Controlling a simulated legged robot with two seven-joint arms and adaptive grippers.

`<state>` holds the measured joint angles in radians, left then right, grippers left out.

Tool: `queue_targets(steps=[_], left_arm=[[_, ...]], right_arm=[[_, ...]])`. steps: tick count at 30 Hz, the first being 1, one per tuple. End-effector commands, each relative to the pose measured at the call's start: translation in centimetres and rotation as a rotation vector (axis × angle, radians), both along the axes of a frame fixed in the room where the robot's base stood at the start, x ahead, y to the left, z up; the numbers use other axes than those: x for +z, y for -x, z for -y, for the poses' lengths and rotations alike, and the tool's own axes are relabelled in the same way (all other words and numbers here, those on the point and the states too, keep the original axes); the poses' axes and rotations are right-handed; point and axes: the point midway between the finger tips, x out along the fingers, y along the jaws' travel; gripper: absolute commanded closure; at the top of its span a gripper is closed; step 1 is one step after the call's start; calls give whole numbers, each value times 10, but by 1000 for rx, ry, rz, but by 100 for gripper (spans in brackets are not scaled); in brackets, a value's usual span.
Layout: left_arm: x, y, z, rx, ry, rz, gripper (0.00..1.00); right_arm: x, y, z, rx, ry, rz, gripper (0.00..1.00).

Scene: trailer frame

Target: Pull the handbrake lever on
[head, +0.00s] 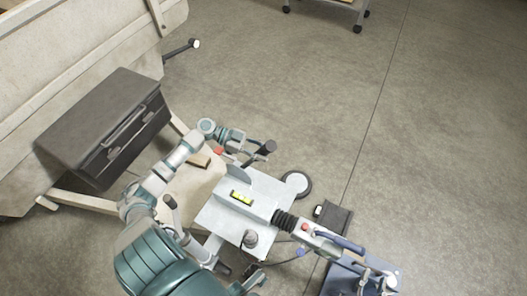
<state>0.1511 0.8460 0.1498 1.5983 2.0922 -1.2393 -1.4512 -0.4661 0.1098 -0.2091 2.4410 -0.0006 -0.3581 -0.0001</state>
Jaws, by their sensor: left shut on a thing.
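The handbrake lever (264,149) shows as a dark, slanted grip near the grey plate (238,174) on the trailer's pale drawbar housing (217,216). My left gripper (249,148) is shut on the lever, reaching it from the upper left; its fingers and part of the lever overlap in view, so the exact contact is hard to see. A small red part (218,150) lies just left of the gripper. My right gripper (252,278) seems to be the dark shape at the bottom edge; its jaws are too small to read.
A yellow spirit level (241,197) lies on the housing. Black bellows (285,221) lead to the coupling with its blue handle (342,242), near a blue stand (345,281). A dark toolbox (103,125) sits by the trailer body. A round wheel (297,184) is beside the housing.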

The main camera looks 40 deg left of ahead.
Motion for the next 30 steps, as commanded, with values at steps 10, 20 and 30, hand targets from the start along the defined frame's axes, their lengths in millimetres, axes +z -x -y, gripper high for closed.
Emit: queue_targets(steps=[10,20,30], left_arm=[[4,-1,1,2,3,6,38],[10,10,-23,2,1,3,38],[26,40,-89,5,9,3,38]], right_arm=[[1,0,-1,0,-2,1,60],[0,1,2,0,-1,-1,60],[1,1,0,0,0,-1,60]])
